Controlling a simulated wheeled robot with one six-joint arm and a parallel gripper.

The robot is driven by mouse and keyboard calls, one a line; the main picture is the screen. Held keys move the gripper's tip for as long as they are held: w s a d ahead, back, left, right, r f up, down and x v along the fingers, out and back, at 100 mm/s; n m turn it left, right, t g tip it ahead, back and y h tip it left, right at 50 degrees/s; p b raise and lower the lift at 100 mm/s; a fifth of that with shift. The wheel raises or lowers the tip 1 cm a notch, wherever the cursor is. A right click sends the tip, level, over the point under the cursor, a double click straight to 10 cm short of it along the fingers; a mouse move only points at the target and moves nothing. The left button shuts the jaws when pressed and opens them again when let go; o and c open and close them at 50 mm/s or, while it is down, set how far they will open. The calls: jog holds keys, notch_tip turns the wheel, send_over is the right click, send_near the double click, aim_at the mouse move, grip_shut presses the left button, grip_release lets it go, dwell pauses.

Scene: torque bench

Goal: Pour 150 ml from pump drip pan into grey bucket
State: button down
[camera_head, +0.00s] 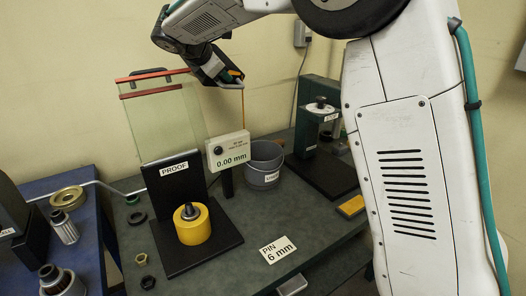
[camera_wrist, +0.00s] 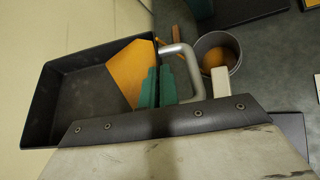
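The black drip pan (camera_wrist: 82,98) fills the left of the wrist view, with amber liquid (camera_wrist: 132,68) gathered toward its right end. My gripper (camera_wrist: 158,82) has green fingers at the pan's silver handle (camera_wrist: 186,62) and appears shut on it. In the head view my gripper is raised at the upper centre, and a thin amber stream (camera_head: 243,108) falls from there toward the bucket. The grey bucket (camera_head: 264,178) stands upright on the bench. The wrist view shows amber liquid inside the bucket (camera_wrist: 233,70). Its level cannot be read exactly.
A glass guard (camera_head: 165,120) and a gauge reading 0.00 mm (camera_head: 228,150) stand left of the bucket. A dark press (camera_head: 318,125) stands to its right. A yellow cylinder (camera_head: 192,226) is in front at left. A PIN 6 mm card (camera_head: 278,249) lies on the bench.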

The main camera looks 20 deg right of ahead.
jog(key=shift+s+d+f+m+t+y, duration=0.2)
jog(key=shift+s+d+f+y, duration=0.15)
jog(key=shift+f, duration=0.3)
jog(key=shift+s+d+f+m+t+y, duration=0.25)
jog(key=shift+s+d+f, duration=0.15)
jog(key=shift+f, duration=0.25)
dwell(1.3)
jog(key=shift+d+f, duration=0.15)
jog(key=shift+f, duration=0.55)
